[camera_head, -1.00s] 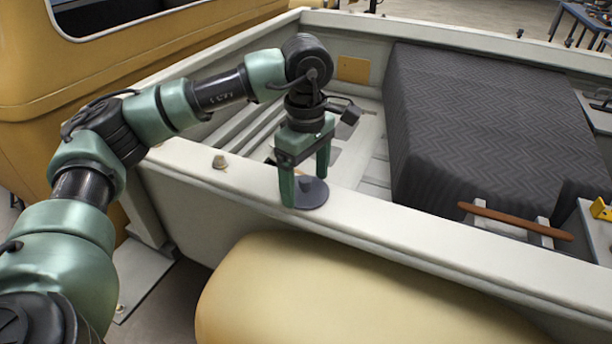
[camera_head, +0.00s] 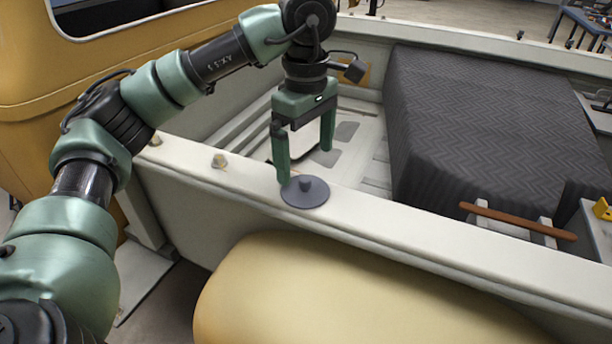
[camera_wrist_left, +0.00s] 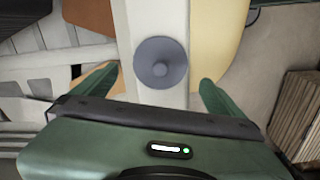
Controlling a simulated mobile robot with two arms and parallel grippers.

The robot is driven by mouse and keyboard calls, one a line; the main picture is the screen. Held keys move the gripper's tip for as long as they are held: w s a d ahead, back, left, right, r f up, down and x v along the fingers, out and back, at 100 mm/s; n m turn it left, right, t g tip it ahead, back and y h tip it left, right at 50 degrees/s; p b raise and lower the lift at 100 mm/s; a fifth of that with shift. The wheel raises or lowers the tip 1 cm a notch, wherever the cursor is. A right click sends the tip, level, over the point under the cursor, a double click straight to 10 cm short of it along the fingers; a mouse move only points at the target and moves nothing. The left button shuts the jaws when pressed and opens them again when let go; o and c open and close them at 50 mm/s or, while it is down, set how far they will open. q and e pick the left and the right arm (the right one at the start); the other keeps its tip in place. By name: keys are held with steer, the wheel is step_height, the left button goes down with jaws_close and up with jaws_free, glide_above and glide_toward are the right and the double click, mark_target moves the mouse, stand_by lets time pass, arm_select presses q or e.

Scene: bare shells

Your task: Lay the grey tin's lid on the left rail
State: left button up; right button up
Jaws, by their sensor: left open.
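The grey lid (camera_head: 305,192), a round disc with a small knob, lies flat, knob up, on the pale rail (camera_head: 400,226) nearest me. In the left wrist view the lid (camera_wrist_left: 161,63) rests across the rail (camera_wrist_left: 157,16), ahead of the fingers. My left gripper (camera_head: 304,164) is open and empty, with its fingers just above and behind the lid. The left gripper's open fingers also show in the wrist view (camera_wrist_left: 156,88), one on each side of the rail. The grey tin itself is not recognisable in these views. My right gripper is not in view.
A dark ribbed cover (camera_head: 485,120) fills the bed's right part. A brown wooden handle (camera_head: 518,221) lies by it. A yellow fender (camera_head: 350,295) bulges below the rail.

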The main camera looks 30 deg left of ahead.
mark_target(306, 179)
arm_select(q)
step_height(306, 179, up, 6)
steer(key=shift+p, duration=0.3)
stand_by(0.3)
